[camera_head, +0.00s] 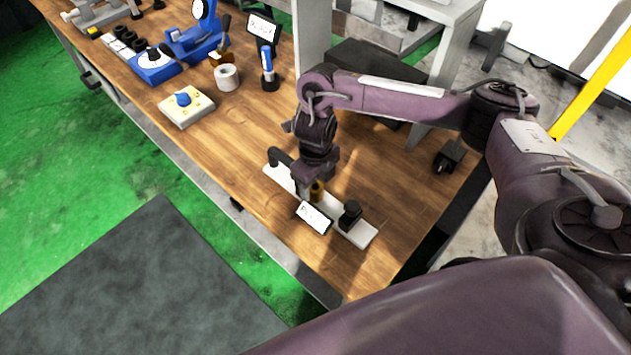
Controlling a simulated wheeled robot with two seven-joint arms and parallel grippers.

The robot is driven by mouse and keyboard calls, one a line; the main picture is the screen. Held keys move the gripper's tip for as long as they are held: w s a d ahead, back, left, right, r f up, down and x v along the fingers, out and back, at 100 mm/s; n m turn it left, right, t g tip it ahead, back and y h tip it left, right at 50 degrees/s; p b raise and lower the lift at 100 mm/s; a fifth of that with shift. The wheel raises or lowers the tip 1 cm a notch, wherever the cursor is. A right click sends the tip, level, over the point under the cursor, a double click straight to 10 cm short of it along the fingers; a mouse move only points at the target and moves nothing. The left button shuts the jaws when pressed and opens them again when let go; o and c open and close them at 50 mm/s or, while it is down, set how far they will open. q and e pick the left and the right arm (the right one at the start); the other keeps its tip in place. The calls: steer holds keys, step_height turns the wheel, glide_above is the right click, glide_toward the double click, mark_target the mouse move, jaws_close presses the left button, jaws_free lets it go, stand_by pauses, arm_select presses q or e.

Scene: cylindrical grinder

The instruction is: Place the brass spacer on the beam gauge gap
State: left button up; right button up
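The brass spacer (317,191) is a small gold-brown cylinder, partly hidden under my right gripper. It is over the gap of the beam gauge, a long white base (357,234) with a dark post (280,157) at its far left end and another dark post (350,213) toward its near right end. My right gripper (312,188) points down at the spacer. The wrist hides the fingertips, so I cannot tell whether they grip it or whether the spacer rests on the gauge. My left gripper is not in view.
A white label card (314,217) leans at the gauge's front. A pale block with a blue knob (183,100), a white ring (227,77) and a blue-handled tool (268,70) stand farther back on the wooden bench. The bench (235,140) is clear left of the gauge.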

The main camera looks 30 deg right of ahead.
steer(key=shift+r+p, duration=0.3)
steer(key=shift+r, duration=0.3)
step_height(320, 180, up, 11)
steer(key=p, duration=0.2)
stand_by(0.5)
